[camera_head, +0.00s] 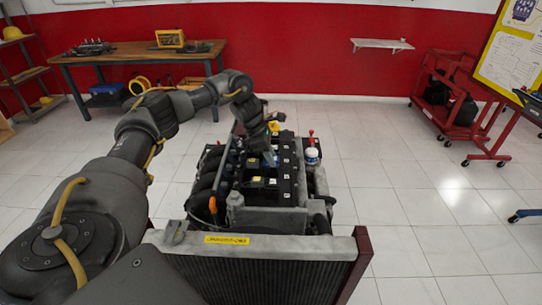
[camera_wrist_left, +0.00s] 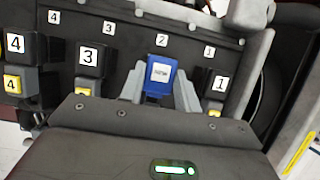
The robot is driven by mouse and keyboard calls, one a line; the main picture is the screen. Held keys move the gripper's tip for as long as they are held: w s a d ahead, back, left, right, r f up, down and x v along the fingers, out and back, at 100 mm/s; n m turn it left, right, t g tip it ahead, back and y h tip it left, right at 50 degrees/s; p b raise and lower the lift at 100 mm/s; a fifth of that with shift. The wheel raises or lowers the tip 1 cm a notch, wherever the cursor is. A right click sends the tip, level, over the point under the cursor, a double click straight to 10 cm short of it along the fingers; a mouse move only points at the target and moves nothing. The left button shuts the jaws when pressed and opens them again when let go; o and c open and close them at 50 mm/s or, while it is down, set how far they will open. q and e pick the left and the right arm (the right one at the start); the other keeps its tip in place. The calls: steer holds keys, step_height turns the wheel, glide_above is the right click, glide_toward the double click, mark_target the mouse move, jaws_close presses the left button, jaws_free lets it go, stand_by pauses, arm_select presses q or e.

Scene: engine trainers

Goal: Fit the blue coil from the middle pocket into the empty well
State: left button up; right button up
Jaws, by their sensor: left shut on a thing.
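The blue coil (camera_wrist_left: 160,74) with a white label stands between the two grey fingers of my left gripper (camera_wrist_left: 160,90) in the left wrist view. The gripper is shut on it, in front of the plate marked 2. Its lower end is hidden behind the gripper body, so I cannot tell how deep it sits. Black coils marked 4 (camera_wrist_left: 16,48), 3 (camera_wrist_left: 89,58) and 1 (camera_wrist_left: 219,86) stand in the row on both sides. In the head view my left gripper (camera_head: 268,150) reaches down over the engine (camera_head: 270,218). My right gripper is not in view.
The engine's radiator (camera_head: 265,270) is nearest me. A white-capped part (camera_head: 312,157) stands on the engine's right. A wooden workbench (camera_head: 130,54) is at the back left and a red cart (camera_head: 450,95) at the back right.

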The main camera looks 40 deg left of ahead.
arm_select(q)
steer(key=shift+f, duration=0.15)
steer(key=shift+f+b, duration=0.35)
steer(key=shift+f, duration=0.2)
steer(key=o, duration=1.5)
steer(key=shift+c, duration=0.2)
steer(key=shift+r, duration=0.25)
steer(key=shift+r+p, duration=1.3)
